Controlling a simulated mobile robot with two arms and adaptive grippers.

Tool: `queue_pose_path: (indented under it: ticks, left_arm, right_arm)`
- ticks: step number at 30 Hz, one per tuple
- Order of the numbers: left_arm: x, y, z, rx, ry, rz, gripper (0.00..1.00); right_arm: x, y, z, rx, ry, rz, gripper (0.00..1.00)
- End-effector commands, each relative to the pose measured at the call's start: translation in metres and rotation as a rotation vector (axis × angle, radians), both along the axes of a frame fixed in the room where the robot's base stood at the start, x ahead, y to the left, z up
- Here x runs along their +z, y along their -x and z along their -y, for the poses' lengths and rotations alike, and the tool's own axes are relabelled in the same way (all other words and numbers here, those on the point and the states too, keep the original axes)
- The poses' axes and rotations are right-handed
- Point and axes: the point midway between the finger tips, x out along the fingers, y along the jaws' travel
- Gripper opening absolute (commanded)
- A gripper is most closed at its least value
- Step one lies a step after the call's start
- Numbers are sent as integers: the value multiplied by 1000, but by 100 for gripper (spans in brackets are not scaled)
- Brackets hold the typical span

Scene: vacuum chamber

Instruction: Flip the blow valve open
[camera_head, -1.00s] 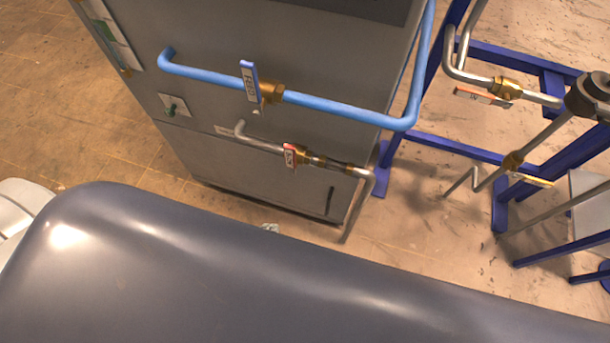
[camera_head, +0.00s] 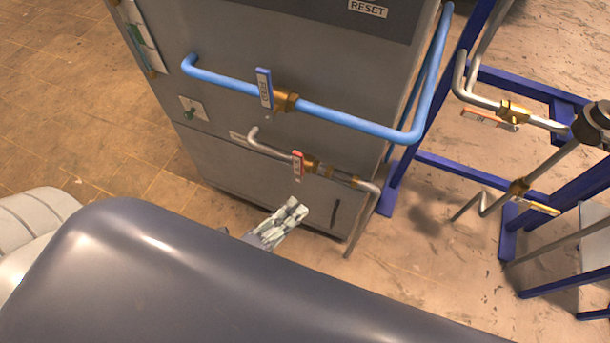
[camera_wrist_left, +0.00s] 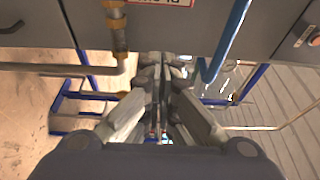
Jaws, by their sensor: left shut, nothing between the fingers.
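I cannot read the valve labels well enough to tell which is the blow valve. A blue-handled valve (camera_head: 265,88) sits on the blue pipe (camera_head: 355,122) on the grey cabinet, its handle upright across the pipe. Below it, a red-handled valve (camera_head: 298,163) sits on a thin metal pipe (camera_head: 268,148), its handle also across the pipe. My left gripper (camera_head: 298,208) is shut and empty, below the red handle and apart from it in the head view. Its closed fingers fill the middle of the left wrist view (camera_wrist_left: 163,66). My right gripper is not in view.
At the right, a blue frame (camera_head: 455,168) carries pipes with an orange-handled valve (camera_head: 490,118) and a yellow-handled valve (camera_head: 540,208). The grey cabinet (camera_head: 225,150) stands close in front of me. Open floor (camera_head: 80,120) lies to its left.

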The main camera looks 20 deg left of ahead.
Motion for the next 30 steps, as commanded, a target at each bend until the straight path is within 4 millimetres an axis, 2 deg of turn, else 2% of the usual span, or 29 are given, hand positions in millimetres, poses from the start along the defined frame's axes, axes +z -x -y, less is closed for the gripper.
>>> queue_pose_path:
  ticks: [5, 18, 24, 30]
  left_arm:
    - [-1, -14, 5, 1, 1, 4, 0]
    - [-2, -96, 37, 0, 3, 5, 0]
    - [-2, -94, 9, -2, -2, 0, 0]
    - [-1, -94, -3, 0, 1, -1, 0]
  right_arm:
    - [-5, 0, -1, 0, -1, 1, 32]
    - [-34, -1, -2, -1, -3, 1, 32]
    - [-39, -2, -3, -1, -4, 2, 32]
    - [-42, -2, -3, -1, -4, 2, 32]
